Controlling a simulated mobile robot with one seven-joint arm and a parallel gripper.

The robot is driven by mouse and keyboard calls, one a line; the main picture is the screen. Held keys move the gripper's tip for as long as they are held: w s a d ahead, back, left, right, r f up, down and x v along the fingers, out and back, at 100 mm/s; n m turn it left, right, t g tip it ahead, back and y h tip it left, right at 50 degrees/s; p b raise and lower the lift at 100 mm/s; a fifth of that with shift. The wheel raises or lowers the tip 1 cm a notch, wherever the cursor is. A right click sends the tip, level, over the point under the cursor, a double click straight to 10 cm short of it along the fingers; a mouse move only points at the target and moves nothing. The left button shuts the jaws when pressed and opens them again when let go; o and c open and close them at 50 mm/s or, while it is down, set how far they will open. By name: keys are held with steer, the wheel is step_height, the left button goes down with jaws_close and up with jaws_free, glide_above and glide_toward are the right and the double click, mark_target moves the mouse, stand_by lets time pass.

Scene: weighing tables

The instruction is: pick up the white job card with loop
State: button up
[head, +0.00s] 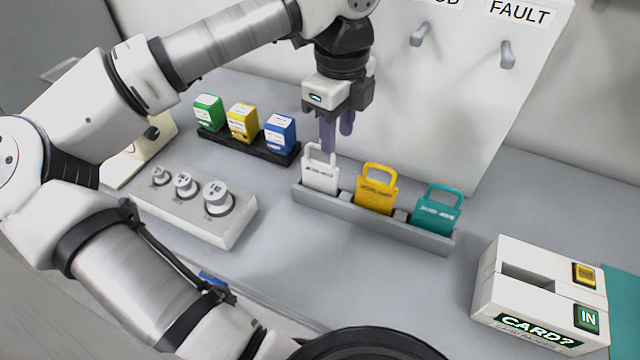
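The white job card with loop (320,179) stands upright at the left end of a grey rack (375,222), its loop at the top. My gripper (337,140) points down just above and beside that loop, at its upper right in the head view. Its two purple fingers show apart with a gap between them, and nothing is seen held. The nearer fingertip overlaps the edge of the loop in the picture; I cannot tell whether they touch.
A yellow card (376,192) and a teal card (435,212) share the rack. Several small boxes stand in a black tray (250,144) behind left. A block of weights (195,215) is at left, a card reader box (540,290) at right. A hook board (455,100) rises behind.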

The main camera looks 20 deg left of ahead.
mark_target(333, 167)
steer(key=f+b, duration=0.1)
steer(key=f, duration=0.3)
steer(key=f+b, duration=0.1)
steer(key=f, duration=0.2)
steer(key=shift+s+a+f, duration=0.15)
steer(key=shift+s+f, duration=0.05)
steer(key=shift+f, duration=0.15)
steer(key=shift+r, duration=0.1)
jaws_close()
